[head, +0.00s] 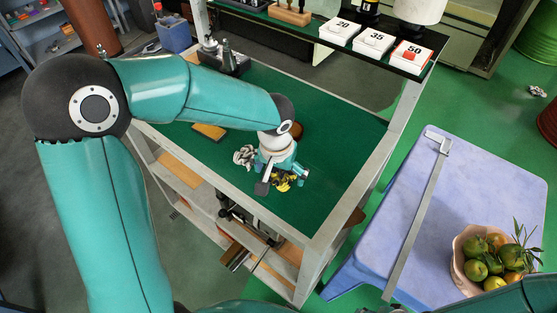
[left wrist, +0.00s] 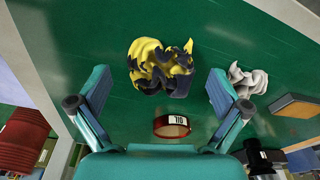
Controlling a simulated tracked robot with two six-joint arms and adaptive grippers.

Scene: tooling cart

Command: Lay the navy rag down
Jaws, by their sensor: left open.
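A crumpled yellow and dark navy rag (head: 287,184) lies on the green top of the cart (head: 335,150), near its front edge. It also shows in the left wrist view (left wrist: 160,70), ahead of my fingers. I cannot tell whether it is one two-coloured cloth or two cloths together. No separate plain navy rag shows. My left gripper (head: 281,182) is just above the rag in the head view, partly covering it. In the left wrist view its two fingers (left wrist: 160,92) are wide apart with nothing between the tips.
A grey-white rag (head: 244,155) lies left of the gripper, with an orange-brown block (head: 209,131) beyond it. A red ring labelled 110 (left wrist: 172,126) lies close by. White numbered boxes (head: 373,42) stand on the upper shelf. A fruit bowl (head: 462,267) is on the blue table.

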